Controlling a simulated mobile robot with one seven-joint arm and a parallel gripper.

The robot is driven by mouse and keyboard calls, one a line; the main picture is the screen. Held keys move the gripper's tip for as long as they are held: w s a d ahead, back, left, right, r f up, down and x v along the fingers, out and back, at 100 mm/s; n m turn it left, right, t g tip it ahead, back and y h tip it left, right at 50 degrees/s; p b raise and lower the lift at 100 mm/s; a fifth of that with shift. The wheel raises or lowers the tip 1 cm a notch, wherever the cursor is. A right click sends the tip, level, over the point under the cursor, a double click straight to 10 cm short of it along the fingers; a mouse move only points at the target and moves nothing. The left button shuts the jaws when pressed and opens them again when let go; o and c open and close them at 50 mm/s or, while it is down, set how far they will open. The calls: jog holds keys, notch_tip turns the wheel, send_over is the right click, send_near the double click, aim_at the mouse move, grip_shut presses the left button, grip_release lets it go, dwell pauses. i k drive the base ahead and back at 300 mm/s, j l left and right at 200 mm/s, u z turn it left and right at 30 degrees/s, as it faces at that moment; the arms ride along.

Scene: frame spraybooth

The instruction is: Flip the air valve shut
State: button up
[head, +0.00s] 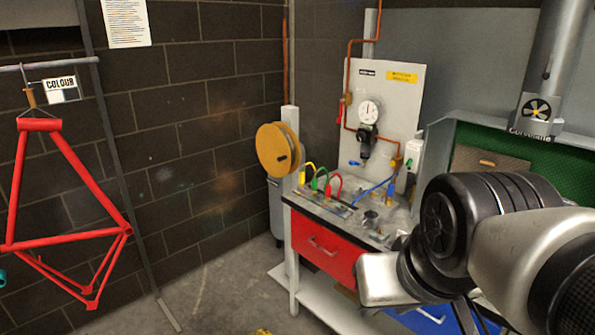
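A grey air panel (408,84) stands behind the bench, with a round pressure gauge (369,111) and a dark regulator (367,141) under it. A copper pipe (349,70) runs down the panel's left side. A small valve with a red lever (341,109) sits on this pipe, the lever hanging along it. A small blue part (355,162) and a brass fitting (397,162) are lower on the panel. I cannot tell for certain which is the air valve. My arm fills the lower right. Dark parts of my gripper (466,316) show at the bottom edge, mostly hidden, well apart from the panel.
The bench (335,222) has a red drawer (325,248) and holds red, green and yellow curved pieces. A yellow reel (278,150) hangs at its left corner. A red bicycle frame (68,232) hangs at left from a rail. Floor (225,290) between them is clear.

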aim_at(340, 119)
jog(key=i+j, duration=0.3)
jog(key=i, duration=0.2)
jog(key=i+j, duration=0.35)
jog(key=i, duration=0.15)
jog(key=i+j, duration=0.3)
jog(key=i, duration=0.2)
jog(key=i+j, duration=0.35)
jog(key=i, duration=0.15)
jog(key=i+j, duration=0.3)
jog(key=i, duration=0.2)
